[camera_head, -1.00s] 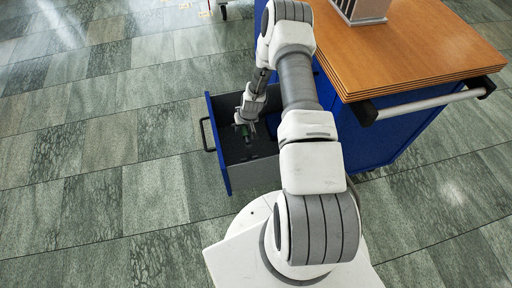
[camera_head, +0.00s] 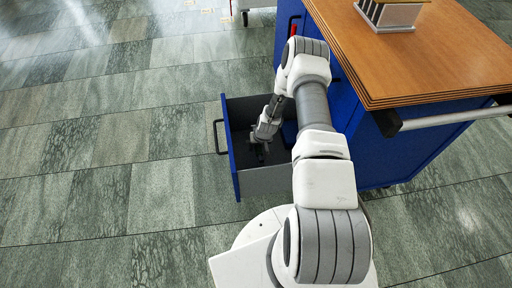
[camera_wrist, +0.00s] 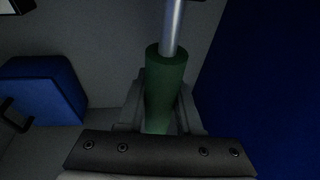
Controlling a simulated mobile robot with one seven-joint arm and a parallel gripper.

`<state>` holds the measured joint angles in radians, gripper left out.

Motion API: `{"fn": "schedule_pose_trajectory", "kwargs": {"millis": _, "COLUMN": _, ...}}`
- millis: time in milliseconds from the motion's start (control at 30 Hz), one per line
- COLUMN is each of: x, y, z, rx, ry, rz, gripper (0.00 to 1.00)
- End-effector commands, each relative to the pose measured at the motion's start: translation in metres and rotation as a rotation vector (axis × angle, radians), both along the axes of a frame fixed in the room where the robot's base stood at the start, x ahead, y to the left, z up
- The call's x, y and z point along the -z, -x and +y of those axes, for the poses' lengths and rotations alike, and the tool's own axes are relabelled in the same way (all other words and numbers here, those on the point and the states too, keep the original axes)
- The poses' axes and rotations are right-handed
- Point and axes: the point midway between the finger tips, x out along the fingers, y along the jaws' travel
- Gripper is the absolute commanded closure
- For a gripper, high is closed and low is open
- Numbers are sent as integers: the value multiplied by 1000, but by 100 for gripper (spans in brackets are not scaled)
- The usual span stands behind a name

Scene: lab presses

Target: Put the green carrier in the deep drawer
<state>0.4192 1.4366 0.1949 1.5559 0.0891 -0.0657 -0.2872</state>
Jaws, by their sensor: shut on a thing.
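The green carrier (camera_wrist: 164,85) is a dark green cylinder with a shiny metal rod (camera_wrist: 173,25) coming from its far end. In the wrist view my gripper (camera_wrist: 162,105) is shut on it, with a finger on each side. In the head view my gripper (camera_head: 262,152) reaches down inside the open deep drawer (camera_head: 268,181), apart from its blue front. The carrier is too dark to make out there. Whether it touches the drawer floor I cannot tell.
The blue cabinet (camera_head: 405,160) with a wooden top (camera_head: 430,50) stands right of the drawer. A grey slotted holder (camera_head: 392,16) sits on top, and a bar handle (camera_head: 450,118) juts from the cabinet's near side. The tiled floor (camera_head: 110,150) at left is clear.

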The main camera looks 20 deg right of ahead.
Motion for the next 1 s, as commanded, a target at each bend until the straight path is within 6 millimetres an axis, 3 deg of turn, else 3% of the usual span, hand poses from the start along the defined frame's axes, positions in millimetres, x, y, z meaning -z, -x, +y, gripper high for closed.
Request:
{"fn": "schedule_pose_trajectory", "kwargs": {"millis": 67, "x": 1, "y": -1, "z": 0, "rx": 0, "ry": 0, "rz": -2, "gripper": 100}}
{"fn": "schedule_pose_trajectory", "kwargs": {"millis": 100, "x": 3, "y": 0, "z": 0, "rx": 1, "ry": 0, "rz": 1, "gripper": 64}}
{"fn": "schedule_pose_trajectory", "kwargs": {"millis": 267, "x": 3, "y": 0, "z": 0, "rx": 0, "ry": 0, "rz": 1, "gripper": 36}}
{"fn": "schedule_pose_trajectory", "kwargs": {"millis": 633, "x": -2, "y": 0, "z": 0, "rx": 0, "ry": 0, "rz": 0, "gripper": 36}}
{"fn": "schedule_pose_trajectory", "kwargs": {"millis": 1000, "x": -75, "y": 19, "z": -7, "rx": 0, "ry": 0, "rz": -1, "gripper": 36}}
